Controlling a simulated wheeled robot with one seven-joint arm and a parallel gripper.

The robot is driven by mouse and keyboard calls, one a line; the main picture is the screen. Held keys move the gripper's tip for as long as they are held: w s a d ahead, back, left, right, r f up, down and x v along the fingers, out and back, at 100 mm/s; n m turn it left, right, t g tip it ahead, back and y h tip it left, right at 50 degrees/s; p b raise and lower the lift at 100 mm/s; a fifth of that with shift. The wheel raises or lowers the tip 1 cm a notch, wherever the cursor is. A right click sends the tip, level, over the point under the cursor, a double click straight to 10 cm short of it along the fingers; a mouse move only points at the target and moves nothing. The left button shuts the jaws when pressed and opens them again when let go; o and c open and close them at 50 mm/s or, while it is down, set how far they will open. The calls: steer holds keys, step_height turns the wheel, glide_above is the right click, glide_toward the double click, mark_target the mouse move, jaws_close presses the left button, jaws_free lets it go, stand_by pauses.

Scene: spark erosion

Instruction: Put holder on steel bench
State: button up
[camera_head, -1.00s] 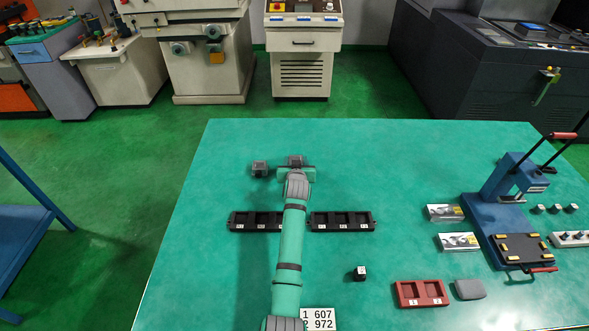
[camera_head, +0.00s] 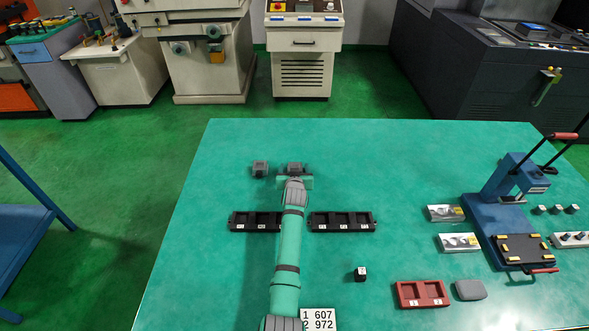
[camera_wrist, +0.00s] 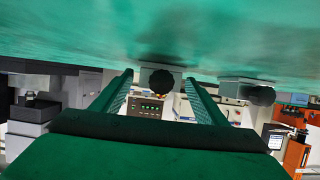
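A grey holder with a dark round part (camera_head: 296,167) stands on the green tabletop (camera_head: 420,160), just past the end of my arm; it also shows in the wrist view (camera_wrist: 160,84). A second similar holder (camera_head: 260,168) stands just to its left; in the wrist view it shows at the right (camera_wrist: 250,92). My gripper (camera_wrist: 159,76) is open, low over the tabletop, with its green fingers on either side of the first holder in the picture. Whether the fingertips reach around it I cannot tell. No surface is clearly identifiable as the steel bench.
Two black trays (camera_head: 255,222) (camera_head: 342,222) lie either side of my arm. A blue bench (camera_head: 30,225) stands at the left. The tabletop's far middle is clear.

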steer(key=shift+s+d, duration=0.1)
steer(key=shift+d, duration=0.1)
steer(key=shift+r, duration=0.15)
steer(key=shift+s+a+r, duration=0.1)
steer(key=shift+s+r, duration=0.05)
steer(key=shift+s, duration=0.4)
steer(key=v, duration=1.1)
steer(key=shift+w+r, duration=0.1)
steer(key=shift+a, duration=0.1)
